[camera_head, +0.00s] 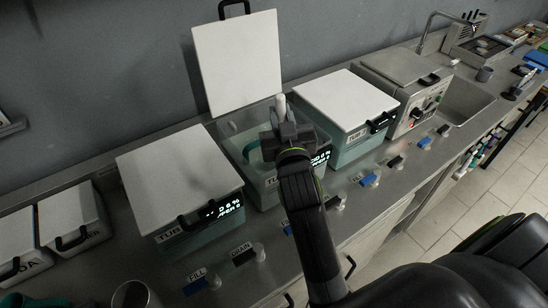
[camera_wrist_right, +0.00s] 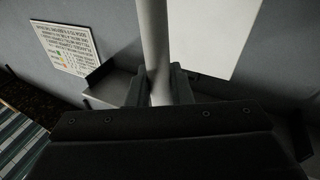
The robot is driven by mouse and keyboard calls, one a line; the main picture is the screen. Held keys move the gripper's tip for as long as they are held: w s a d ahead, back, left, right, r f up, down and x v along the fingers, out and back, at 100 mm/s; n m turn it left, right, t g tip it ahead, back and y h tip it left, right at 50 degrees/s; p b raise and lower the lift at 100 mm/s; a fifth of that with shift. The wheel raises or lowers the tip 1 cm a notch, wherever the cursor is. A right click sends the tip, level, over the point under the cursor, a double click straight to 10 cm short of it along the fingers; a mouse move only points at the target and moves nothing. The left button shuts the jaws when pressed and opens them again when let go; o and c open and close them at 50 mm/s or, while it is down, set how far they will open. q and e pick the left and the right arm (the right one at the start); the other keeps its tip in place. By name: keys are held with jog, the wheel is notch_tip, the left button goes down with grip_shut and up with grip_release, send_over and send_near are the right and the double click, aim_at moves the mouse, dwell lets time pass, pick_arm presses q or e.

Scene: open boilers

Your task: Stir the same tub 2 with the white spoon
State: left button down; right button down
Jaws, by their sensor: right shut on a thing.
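The open tub (camera_head: 228,143) stands in the middle of the counter, between two tubs with white lids on. Its white lid (camera_head: 238,60) stands raised behind it. My right gripper (camera_head: 283,118) is over the open tub and shut on the white spoon (camera_head: 281,103), whose handle top sticks up above the jaws. The spoon shaft also shows upright between the fingers in the right wrist view (camera_wrist_right: 154,45). The spoon's lower end is hidden behind my gripper and arm, so I cannot tell how deep it reaches. My left gripper is not in view.
A lidded tub (camera_head: 180,175) is at the left and another (camera_head: 345,100) at the right. Beyond it are a steel boiler (camera_head: 405,68) and a sink (camera_head: 465,100). Labelled valves, such as DRAIN (camera_head: 243,255), line the front edge. A metal cup (camera_head: 132,295) stands at the lower left.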

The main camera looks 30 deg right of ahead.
jog(key=shift+r+p, duration=3.45)
jog(key=shift+r, duration=0.5)
jog(key=shift+r+p, duration=0.9)
jog(key=shift+r, duration=0.35)
